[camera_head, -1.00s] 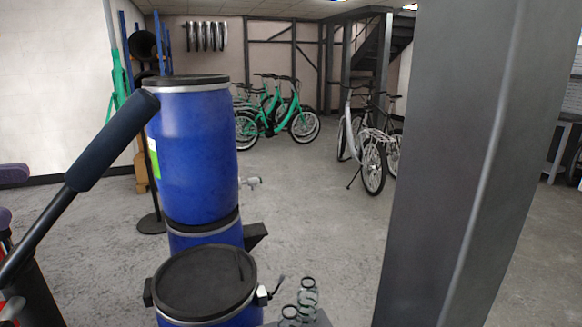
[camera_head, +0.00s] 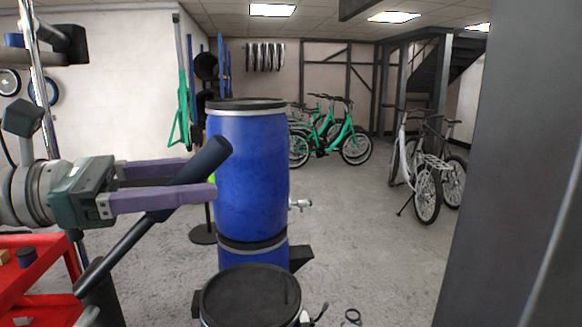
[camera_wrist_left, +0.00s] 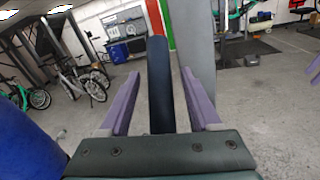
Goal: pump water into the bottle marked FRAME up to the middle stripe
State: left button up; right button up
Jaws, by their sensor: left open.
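A dark pump lever with a thick grip (camera_head: 204,160) slants up in front of the stacked blue barrels. My left gripper (camera_head: 200,180), with two purple fingers, is open with the grip between them. In the left wrist view the grip (camera_wrist_left: 159,85) stands between the spread fingers (camera_wrist_left: 160,77), with gaps on both sides. A dark ring (camera_head: 352,317) at the bottom edge of the head view may be a bottle's rim. The rest of it is cut off, and no FRAME label or stripe shows.
A tall blue barrel (camera_head: 250,165) with a small tap (camera_head: 300,204) stands behind the lever. A lower drum with a black lid (camera_head: 250,298) is in front. A red cart (camera_head: 35,280) is at left, a grey pillar (camera_head: 515,180) at right.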

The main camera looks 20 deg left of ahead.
pick_arm(q)
grip_shut()
dwell(0.5)
dwell(0.8)
